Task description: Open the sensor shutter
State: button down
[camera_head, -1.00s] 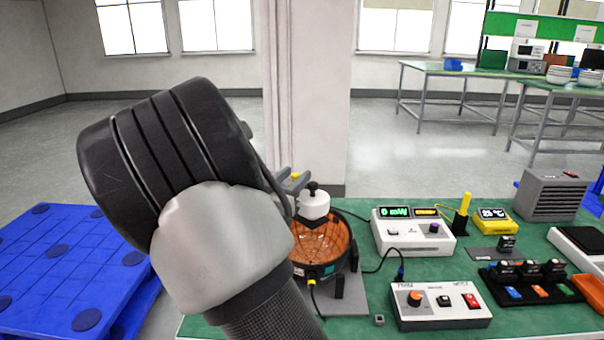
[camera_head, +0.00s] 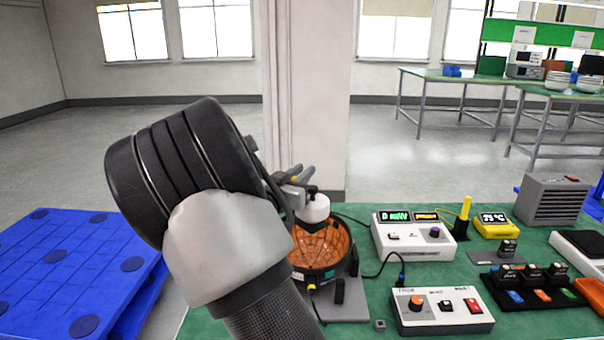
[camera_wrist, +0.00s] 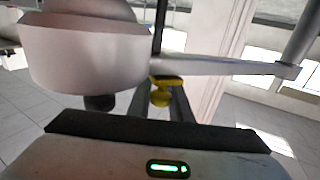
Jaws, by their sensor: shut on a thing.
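My gripper (camera_head: 302,176) is beside and above the housing, partly hidden by my own wrist. In the wrist view my gripper (camera_wrist: 162,105) has its dark fingers around a small yellow knob (camera_wrist: 161,93), just right of the housing. Whether the shutter is open cannot be told.
A white meter box (camera_head: 412,237) with green and amber displays stands right of the basin. A white control box (camera_head: 441,310) with knob and switches is in front. A black tray (camera_head: 530,290) of small modules, a yellow display unit (camera_head: 494,225) and a grey ribbed box (camera_head: 550,200) stand further right.

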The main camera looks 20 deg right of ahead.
jog(key=w+p, duration=0.1)
jog(key=w+a+p, duration=0.1)
jog(key=w, duration=0.1)
jog(key=w+a+p, duration=0.1)
jog(key=w, duration=0.1)
jog(key=shift+w, duration=0.15)
jog(key=c, duration=1.7)
grip_release()
jog(key=shift+o, duration=0.2)
jog(key=p+v, duration=0.2)
jog(key=v, duration=1.5)
jog(key=shift+s, duration=0.3)
